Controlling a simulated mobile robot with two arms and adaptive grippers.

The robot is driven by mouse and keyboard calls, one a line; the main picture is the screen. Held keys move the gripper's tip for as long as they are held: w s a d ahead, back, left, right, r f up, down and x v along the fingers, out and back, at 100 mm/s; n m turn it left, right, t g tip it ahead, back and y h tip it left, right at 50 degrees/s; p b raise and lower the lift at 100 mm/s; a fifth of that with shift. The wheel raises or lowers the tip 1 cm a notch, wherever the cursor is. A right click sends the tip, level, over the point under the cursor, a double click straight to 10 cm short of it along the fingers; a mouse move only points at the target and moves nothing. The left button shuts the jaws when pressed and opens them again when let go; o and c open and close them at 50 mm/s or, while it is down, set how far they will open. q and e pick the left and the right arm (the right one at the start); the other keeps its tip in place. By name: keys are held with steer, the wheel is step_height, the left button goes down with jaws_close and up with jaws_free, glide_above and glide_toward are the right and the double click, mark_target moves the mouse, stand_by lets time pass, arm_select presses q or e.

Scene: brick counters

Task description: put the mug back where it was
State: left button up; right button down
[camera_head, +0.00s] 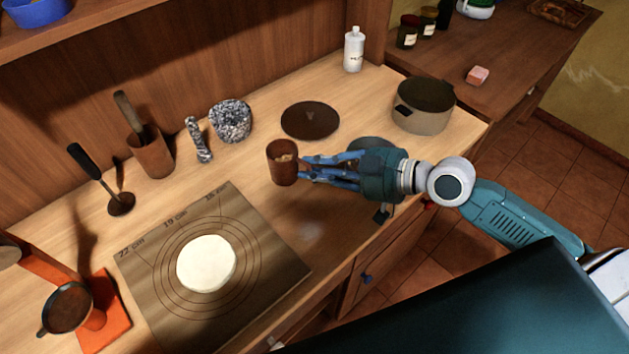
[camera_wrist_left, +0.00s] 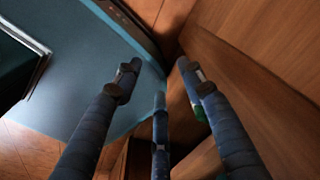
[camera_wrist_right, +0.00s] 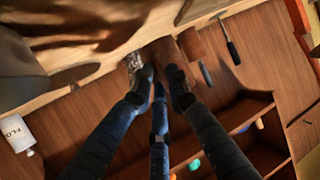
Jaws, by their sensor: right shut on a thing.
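The brown mug (camera_head: 283,165) is at the fingertips of my right gripper (camera_head: 303,167), which is shut on it. My left gripper (camera_wrist_left: 158,80) is open and empty in the left wrist view, beside a wooden cabinet front.
The baking mat (camera_head: 290,262) with pale dough (camera_head: 206,263) lies in front. A dark round plate (camera_head: 310,120), speckled mortar (camera_head: 231,121), pestle (camera_head: 199,140) and brown utensil holder (camera_head: 151,154) stand behind. A pot (camera_head: 422,106) stands at right, a white bottle (camera_head: 354,50) at the back.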

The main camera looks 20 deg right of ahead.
step_height(320, 180, down, 5)
steer(key=shift+r, duration=0.15)
steer(key=shift+f+b, duration=0.3)
steer(key=shift+b, duration=0.1)
steer(key=c, duration=1.7)
jaws_free()
steer(key=shift+r, duration=0.1)
